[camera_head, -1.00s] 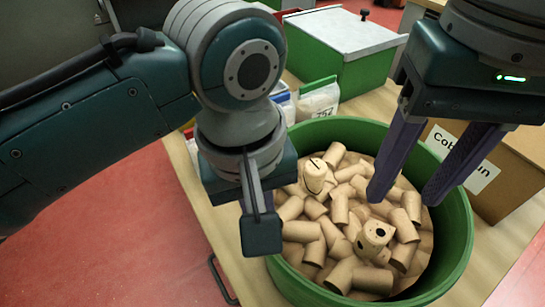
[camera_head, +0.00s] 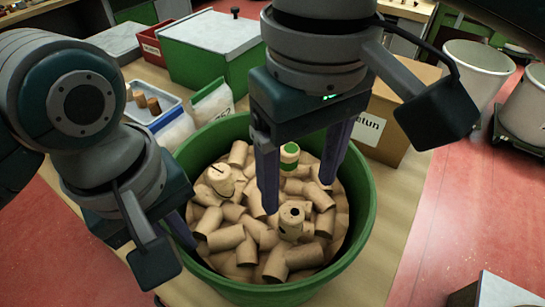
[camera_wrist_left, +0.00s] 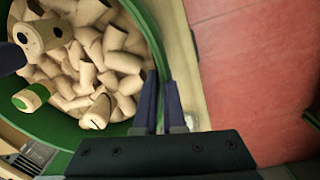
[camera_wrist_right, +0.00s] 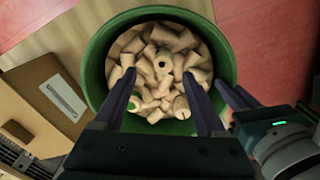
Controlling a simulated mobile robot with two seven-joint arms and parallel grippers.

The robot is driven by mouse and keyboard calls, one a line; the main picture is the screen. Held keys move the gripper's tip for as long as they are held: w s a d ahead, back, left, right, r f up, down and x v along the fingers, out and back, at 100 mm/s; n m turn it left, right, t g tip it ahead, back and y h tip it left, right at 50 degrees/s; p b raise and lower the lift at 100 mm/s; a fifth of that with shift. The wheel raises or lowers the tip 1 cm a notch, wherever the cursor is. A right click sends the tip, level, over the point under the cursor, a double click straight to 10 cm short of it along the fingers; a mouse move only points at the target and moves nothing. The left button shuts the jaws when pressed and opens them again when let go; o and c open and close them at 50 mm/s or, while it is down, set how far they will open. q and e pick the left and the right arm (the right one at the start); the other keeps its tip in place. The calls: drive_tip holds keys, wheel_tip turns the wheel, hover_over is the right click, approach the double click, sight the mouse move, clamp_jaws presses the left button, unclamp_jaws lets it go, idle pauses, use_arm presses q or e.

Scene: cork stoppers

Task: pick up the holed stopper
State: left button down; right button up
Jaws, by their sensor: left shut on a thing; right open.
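The holed stopper (camera_head: 291,220) is a tan cork with dark holes, lying on top of the pile in the green tub (camera_head: 366,210). It also shows in the left wrist view (camera_wrist_left: 42,36) and the right wrist view (camera_wrist_right: 163,66). My right gripper (camera_head: 299,192) is open and empty, pointing down over the tub, with its fingers on the far side of the holed stopper. It also shows open in the right wrist view (camera_wrist_right: 159,80). My left gripper (camera_wrist_left: 160,85) is shut at the tub's rim and seems to hold it; the exact contact is hidden.
A green-banded stopper (camera_head: 289,153) and a slit stopper (camera_head: 220,178) lie among several plain corks. A cardboard box (camera_head: 388,125) stands close right of the tub.

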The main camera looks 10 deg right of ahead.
sight(292, 212)
drive_tip(key=f, duration=0.7)
drive_tip(key=shift+a+f, duration=0.1)
drive_tip(key=shift+a, duration=0.2)
clamp_jaws()
